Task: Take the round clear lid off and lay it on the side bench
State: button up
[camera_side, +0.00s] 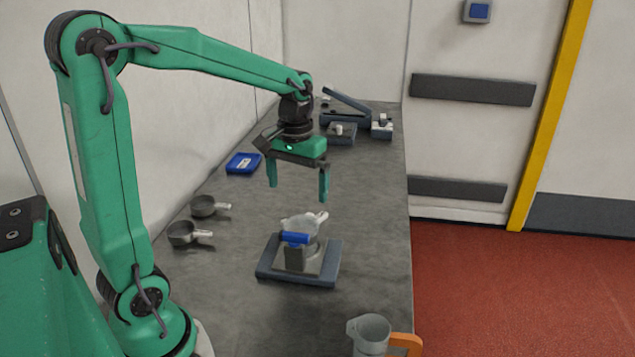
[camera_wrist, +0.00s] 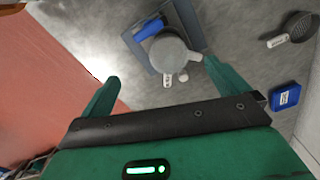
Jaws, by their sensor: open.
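The round clear lid (camera_side: 299,223) looks pale and translucent in the side view, with a white tab on its right. It sits on top of a small grey device with a blue bar (camera_side: 294,238) and a blue-grey base (camera_side: 325,276). In the wrist view the lid (camera_wrist: 168,53) is a greyish disc with white tabs, beside the blue bar (camera_wrist: 150,28). My gripper (camera_side: 298,188) is open and empty above the lid, its fingers pointing down and apart from it. In the wrist view the gripper (camera_wrist: 161,70) has one finger close to the device's base in the picture.
The grey bench (camera_side: 365,200) has free room right of and behind the device. Two dark scoops (camera_side: 182,232) (camera_side: 203,205) and a blue box (camera_side: 243,163) lie left. A clear jug (camera_side: 370,335) with an orange handle stands in front. More equipment (camera_side: 341,133) is at the back.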

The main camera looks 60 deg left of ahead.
aim_at(301, 219)
jog(key=f+m, duration=0.1)
jog(key=w+a+f+m, duration=0.2)
jog(key=f, duration=0.1)
jog(key=shift+w+a+m, duration=0.1)
jog(key=shift+a+m, duration=0.15)
jog(key=shift+m, duration=0.05)
jog(key=shift+f, duration=3.9)
jog(key=shift+c, duration=0.4)
jog(key=c, duration=0.9)
